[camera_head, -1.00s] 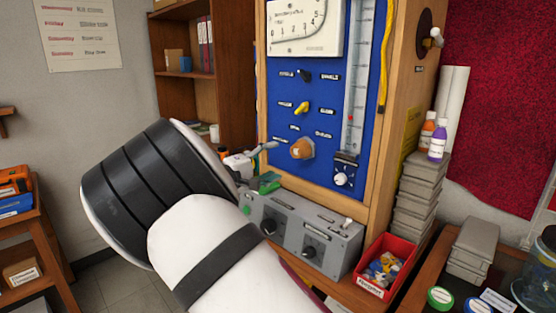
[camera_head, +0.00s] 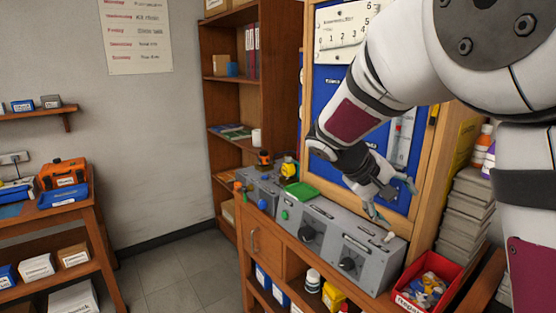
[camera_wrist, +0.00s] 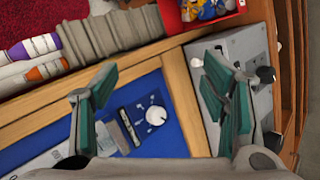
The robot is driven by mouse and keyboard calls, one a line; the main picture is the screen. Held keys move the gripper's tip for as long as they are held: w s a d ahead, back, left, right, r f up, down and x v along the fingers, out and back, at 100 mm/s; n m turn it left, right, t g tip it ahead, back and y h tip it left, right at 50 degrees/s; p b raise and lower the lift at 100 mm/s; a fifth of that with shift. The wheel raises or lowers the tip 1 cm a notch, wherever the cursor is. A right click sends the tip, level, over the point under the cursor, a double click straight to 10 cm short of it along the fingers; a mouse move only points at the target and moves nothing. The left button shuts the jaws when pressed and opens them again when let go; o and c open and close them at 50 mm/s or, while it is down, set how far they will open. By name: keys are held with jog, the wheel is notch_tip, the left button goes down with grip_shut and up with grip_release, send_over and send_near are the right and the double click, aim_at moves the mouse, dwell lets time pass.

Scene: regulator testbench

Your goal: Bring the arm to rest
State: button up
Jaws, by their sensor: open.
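My gripper (camera_head: 390,202) is open and empty in the head view, in front of the lower part of the blue panel (camera_head: 327,88) and above the grey control box (camera_head: 372,262). My white arm reaches in from the right and hides much of the panel. In the wrist view my gripper (camera_wrist: 165,95) shows its two green-padded fingers spread wide. Between them are the wooden frame (camera_wrist: 182,98) and the panel's lower corner with a white knob (camera_wrist: 156,115). Nothing is between the fingers.
A red bin (camera_head: 455,279) of small parts sits right of the control box. Grey stacked boxes (camera_head: 465,220) and bottles (camera_head: 483,142) stand behind it. A green item (camera_head: 301,191) lies on the box's left end. A bookshelf (camera_head: 232,85) stands behind; the floor (camera_head: 175,268) at left is clear.

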jog(key=s+a+m+t+y, duration=0.1)
jog(key=s+a+y, duration=0.2)
jog(key=s, duration=1.1)
jog(key=s+a+m+y, duration=0.1)
jog(key=s+a+y, duration=0.2)
jog(key=s, duration=1.2)
jog(key=y, duration=0.3)
jog(key=shift+s+r+t, duration=0.2)
jog(key=shift+s+t, duration=0.1)
jog(key=shift+t, duration=0.1)
